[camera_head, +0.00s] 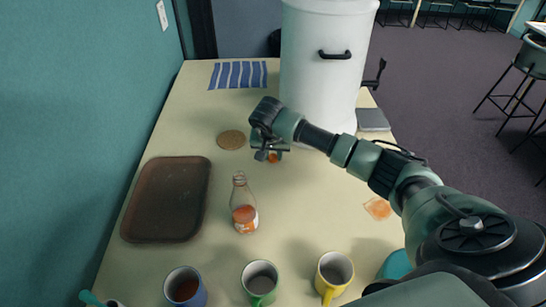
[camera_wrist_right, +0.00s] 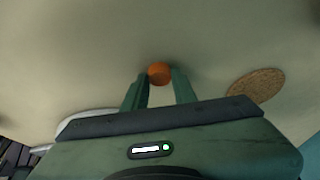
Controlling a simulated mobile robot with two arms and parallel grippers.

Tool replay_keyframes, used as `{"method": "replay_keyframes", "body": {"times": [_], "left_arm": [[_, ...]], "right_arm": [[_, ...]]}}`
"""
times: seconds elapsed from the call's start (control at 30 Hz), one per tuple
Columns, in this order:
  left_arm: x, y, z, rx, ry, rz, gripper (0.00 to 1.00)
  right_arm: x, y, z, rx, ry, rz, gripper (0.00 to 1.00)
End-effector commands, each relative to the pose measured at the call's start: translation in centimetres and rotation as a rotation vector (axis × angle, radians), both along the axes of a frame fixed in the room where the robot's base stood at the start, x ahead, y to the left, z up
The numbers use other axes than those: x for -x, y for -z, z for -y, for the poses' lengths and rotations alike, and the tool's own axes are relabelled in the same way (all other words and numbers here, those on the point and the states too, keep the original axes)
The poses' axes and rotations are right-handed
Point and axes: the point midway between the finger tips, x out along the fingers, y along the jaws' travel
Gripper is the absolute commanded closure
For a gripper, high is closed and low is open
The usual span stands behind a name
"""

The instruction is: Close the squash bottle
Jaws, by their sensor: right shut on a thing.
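The squash bottle (camera_head: 244,205) stands upright on the table, clear with orange squash and a label low down. Its neck shows no cap. My right gripper (camera_head: 271,156) is above the table, behind and to the right of the bottle. It is shut on a small orange cap (camera_head: 273,158). In the right wrist view the orange cap (camera_wrist_right: 159,74) sits between the two fingertips (camera_wrist_right: 161,80). The bottle is not visible in the wrist view. My left gripper is not in view.
A brown tray (camera_head: 131,232) lies left. A cork coaster (camera_head: 231,140) lies behind the bottle. Blue (camera_head: 201,295), green (camera_head: 260,290) and yellow (camera_head: 325,284) mugs stand in front. A big white container (camera_head: 318,90) stands at the back, near a striped cloth (camera_head: 238,75). An orange patch (camera_head: 378,208) lies right.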

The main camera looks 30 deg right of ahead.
Motion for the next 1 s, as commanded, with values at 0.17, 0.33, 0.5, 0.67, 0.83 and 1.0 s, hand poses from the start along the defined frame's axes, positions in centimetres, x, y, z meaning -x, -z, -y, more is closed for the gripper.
{"method": "replay_keyframes", "body": {"times": [0.17,0.33,0.5,0.67,0.83,1.0], "left_arm": [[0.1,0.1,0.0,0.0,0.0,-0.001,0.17],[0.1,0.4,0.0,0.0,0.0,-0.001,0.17],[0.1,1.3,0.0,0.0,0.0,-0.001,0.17],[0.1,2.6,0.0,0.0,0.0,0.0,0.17],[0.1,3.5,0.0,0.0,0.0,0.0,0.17],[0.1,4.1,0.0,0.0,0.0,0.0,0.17]], "right_arm": [[0.0,-0.2,0.0,0.0,0.0,0.001,1.0],[-0.1,-1.4,0.1,0.001,0.001,0.003,1.0],[-0.2,-4.4,0.1,0.001,-0.001,0.007,1.0],[-0.2,-9.0,0.1,0.003,0.0,0.01,1.0],[-0.2,-14.0,0.0,0.0,0.001,0.009,1.0],[-0.1,-17.5,0.0,0.001,0.001,0.005,1.0]]}}
